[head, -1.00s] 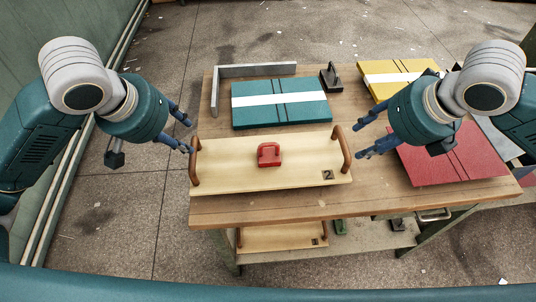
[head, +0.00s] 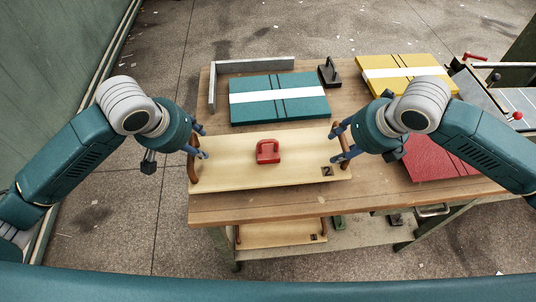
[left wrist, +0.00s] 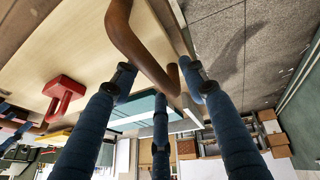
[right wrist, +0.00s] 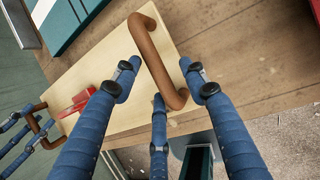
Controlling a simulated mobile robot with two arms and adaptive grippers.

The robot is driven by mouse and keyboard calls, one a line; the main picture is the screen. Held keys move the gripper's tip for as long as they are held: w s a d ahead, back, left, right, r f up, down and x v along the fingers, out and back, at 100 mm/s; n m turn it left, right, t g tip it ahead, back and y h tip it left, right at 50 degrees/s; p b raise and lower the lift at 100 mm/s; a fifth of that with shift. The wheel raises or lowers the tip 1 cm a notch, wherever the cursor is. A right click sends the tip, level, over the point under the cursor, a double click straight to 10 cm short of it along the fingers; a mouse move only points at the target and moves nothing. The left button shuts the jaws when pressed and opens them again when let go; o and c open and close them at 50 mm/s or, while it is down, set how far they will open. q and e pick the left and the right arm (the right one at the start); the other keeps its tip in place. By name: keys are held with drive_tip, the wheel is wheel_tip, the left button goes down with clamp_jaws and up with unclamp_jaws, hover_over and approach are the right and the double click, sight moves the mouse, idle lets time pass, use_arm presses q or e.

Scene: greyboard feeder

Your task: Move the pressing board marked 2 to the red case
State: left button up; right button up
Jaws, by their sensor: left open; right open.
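The pressing board marked 2 (head: 235,168) is a pale wooden board lying on the workbench, with a brown handle at each end and a red block with a grip (head: 268,152) on its middle. My left gripper (head: 199,142) is open at the left handle, which shows between its fingers in the left wrist view (left wrist: 140,45). My right gripper (head: 340,146) is open at the right handle, which shows between its fingers in the right wrist view (right wrist: 153,58). The red case (head: 435,162) lies flat at the bench's right, partly hidden by my right arm.
A teal case with a white band (head: 305,100) lies behind the board, beside a grey metal angle (head: 255,66). A yellow case (head: 400,65) and a black stand (head: 329,72) are at the back. Another board (head: 275,234) is on the lower shelf.

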use_arm(q)
drive_tip(key=shift+c, duration=0.5)
use_arm(e)
drive_tip(key=shift+c, duration=0.5)
use_arm(q)
clamp_jaws()
use_arm(e)
clamp_jaws()
